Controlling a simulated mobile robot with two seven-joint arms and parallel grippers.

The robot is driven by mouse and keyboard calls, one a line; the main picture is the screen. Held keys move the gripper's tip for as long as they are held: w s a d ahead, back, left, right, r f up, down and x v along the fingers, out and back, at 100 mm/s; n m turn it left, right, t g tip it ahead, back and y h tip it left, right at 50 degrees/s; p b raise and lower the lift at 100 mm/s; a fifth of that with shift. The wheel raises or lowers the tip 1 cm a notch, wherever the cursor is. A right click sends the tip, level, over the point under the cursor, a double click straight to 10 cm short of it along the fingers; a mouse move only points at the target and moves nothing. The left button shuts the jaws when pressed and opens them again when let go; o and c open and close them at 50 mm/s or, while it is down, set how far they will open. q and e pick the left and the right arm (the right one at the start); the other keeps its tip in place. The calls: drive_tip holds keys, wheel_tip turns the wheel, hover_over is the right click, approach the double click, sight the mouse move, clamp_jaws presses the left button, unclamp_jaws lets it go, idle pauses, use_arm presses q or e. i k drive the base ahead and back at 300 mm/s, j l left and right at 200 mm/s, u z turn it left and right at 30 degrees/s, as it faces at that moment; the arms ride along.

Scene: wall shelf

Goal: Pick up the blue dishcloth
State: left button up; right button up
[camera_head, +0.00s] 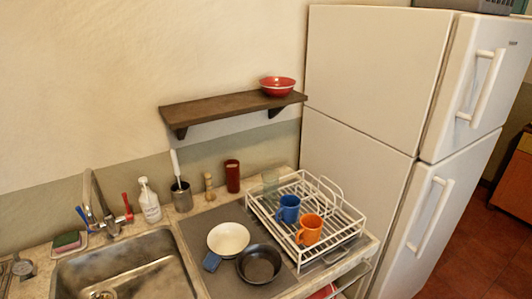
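Neither of my grippers shows in the head view.
A metal sink (125,278) is to the left, with a tap (96,196). A white dish rack (328,190) with a blue mug (288,208) and an orange mug (309,229) stands to the right. A wall shelf (225,106) holds a red bowl (277,86).

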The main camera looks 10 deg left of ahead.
sight(212, 260)
drive_tip(key=i+l, duration=0.1)
drive_tip(key=l, duration=0.25)
drive_tip(key=l+u, duration=0.1)
drive_tip(key=u, duration=0.25)
drive_tip(key=l+u, duration=0.1)
drive_tip(key=u, duration=0.3)
drive_tip(key=l+u, duration=0.1)
drive_tip(key=u, duration=0.25)
drive_tip(key=i, duration=0.05)
